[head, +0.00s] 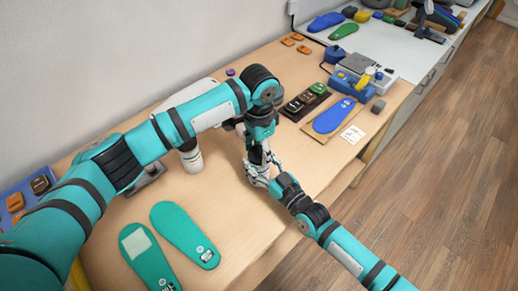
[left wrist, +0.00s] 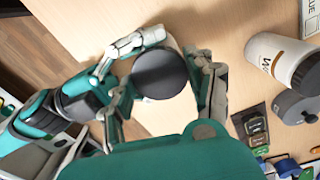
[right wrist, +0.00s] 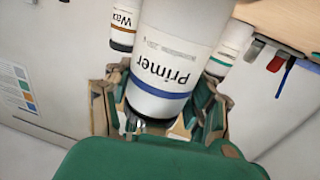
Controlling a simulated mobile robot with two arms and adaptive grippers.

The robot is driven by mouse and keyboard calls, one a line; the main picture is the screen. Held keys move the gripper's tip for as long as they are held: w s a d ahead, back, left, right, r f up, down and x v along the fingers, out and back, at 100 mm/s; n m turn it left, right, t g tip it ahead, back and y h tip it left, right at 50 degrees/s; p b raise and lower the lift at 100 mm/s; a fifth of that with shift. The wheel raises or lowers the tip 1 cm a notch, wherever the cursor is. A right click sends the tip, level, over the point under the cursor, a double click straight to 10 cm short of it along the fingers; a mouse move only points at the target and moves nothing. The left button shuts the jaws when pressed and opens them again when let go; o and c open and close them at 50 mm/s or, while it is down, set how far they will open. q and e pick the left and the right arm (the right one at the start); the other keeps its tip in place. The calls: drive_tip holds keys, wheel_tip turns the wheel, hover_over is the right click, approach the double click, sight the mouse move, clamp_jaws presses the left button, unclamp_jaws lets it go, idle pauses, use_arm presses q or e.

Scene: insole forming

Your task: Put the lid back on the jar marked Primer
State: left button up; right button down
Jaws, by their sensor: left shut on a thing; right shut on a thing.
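The Primer jar (right wrist: 170,60) is white with a blue band and fills the middle of the right wrist view, where its lettering is upside down. My right gripper (head: 263,180) is shut around it near its top end. The dark round lid (left wrist: 160,75) lies between the fingers of my left gripper (head: 259,150), which is shut on it at the jar's top. The fingers of both grippers come together there. In the head view the hands hide most of the jar and lid. I cannot tell whether the lid is seated or slightly above the rim.
A white jar lettered Wax (right wrist: 123,20) and another white jar (right wrist: 232,40) stand close behind. Two green insoles (head: 184,233) lie at the front left. A blue insole (head: 333,116) and a dark tray of small blocks (head: 292,114) lie to the right.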

use_arm(q)
drive_tip(key=m, duration=0.4)
drive_tip(key=shift+m, duration=0.4)
drive_tip(key=m, duration=0.5)
drive_tip(key=o, duration=1.4)
drive_tip(key=shift+c, duration=0.2)
drive_tip(key=shift+r, duration=0.1)
wheel_tip(320, 180, up, 12)
use_arm(e)
drive_tip(key=shift+c, duration=1.7)
unclamp_jaws()
drive_tip(key=shift+s, duration=0.1)
